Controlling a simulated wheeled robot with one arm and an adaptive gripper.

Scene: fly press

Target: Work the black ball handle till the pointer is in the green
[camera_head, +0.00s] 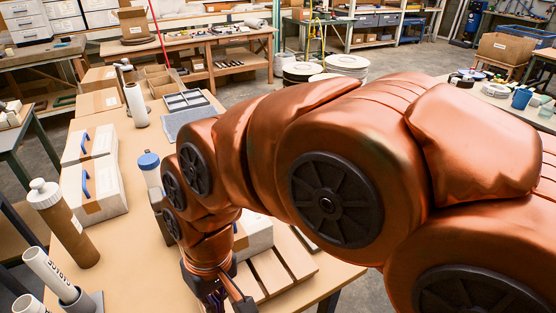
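My orange arm crosses the picture from the right and hides much of the middle of the bench. My gripper (222,300) points down at the bottom edge of the picture. Its lower end is cut off or too dark to read, so I cannot tell whether it is open or shut, or whether it touches anything. I cannot make out the fly press, its black ball handle, the pointer or the green zone. They are behind my arm or outside the picture.
A slatted wooden pallet (275,273) lies right of my gripper on the wooden bench (125,255). A blue-capped bottle (149,168), white boxes with blue handles (97,187), a brown bottle (65,225) and a white tube (52,275) stand to the left.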

